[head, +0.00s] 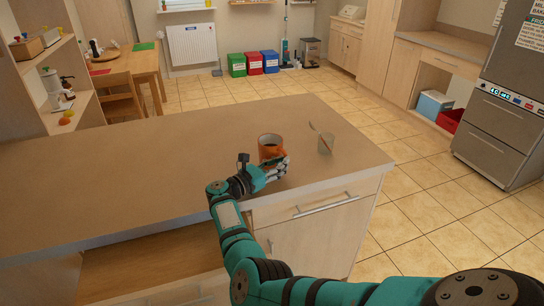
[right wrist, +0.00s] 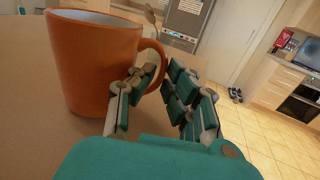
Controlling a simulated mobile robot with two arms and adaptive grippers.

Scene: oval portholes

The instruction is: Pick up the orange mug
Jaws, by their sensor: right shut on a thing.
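My right gripper (head: 278,168) is at the mug's near right side. In the right wrist view the gripper (right wrist: 164,80) is shut on the handle, with fingers on either side of it. I cannot tell if the mug's base touches the counter. My left gripper is not in view.
The counter to the left is bare. A drawer with a handle (head: 325,204) is below the front edge. Green, red and blue bins (head: 254,63) stand far back.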

